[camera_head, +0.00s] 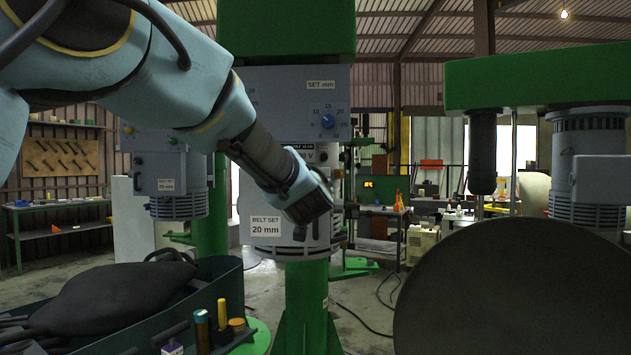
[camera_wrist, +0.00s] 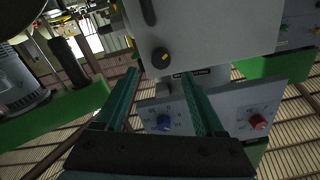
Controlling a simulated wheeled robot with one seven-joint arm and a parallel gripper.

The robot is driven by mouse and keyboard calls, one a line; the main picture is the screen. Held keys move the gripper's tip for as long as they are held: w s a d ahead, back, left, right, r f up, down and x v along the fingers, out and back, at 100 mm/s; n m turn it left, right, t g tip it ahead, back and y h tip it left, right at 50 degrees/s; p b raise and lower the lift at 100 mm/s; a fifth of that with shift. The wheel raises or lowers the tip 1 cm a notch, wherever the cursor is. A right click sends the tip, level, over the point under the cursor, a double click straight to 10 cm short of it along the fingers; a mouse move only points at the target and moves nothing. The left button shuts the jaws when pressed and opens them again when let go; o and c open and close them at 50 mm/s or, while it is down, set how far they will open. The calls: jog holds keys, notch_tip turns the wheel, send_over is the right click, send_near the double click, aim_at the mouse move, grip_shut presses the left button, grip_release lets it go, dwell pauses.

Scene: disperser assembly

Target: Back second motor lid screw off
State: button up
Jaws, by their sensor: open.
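My gripper (camera_wrist: 160,76) is open in the wrist view, its two green fingers apart with nothing between them that I can see held. A dark round screw head (camera_wrist: 160,58) with a yellow mark sits on the pale grey motor lid (camera_wrist: 215,35), just beyond the fingertips and between them in the picture. I cannot tell the remaining gap. A second dark knob-like part (camera_wrist: 147,10) shows at the top edge. In the head view, my gripper's dark wrist end (camera_head: 308,200) covers part of the grey motor housing (camera_head: 265,205), so the screw is hidden there.
Panels with a blue knob (camera_wrist: 164,122) and a red knob (camera_wrist: 258,121) lie beyond the lid. A dark blue bin (camera_head: 225,280) stands at the lower left, a large dark disc (camera_head: 515,290) at the lower right. A green column (camera_head: 305,300) stands below the motor.

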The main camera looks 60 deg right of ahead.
jog(key=shift+p+x, duration=1.2)
jog(key=shift+x, duration=2)
jog(key=shift+w+a, duration=0.1)
grip_shut()
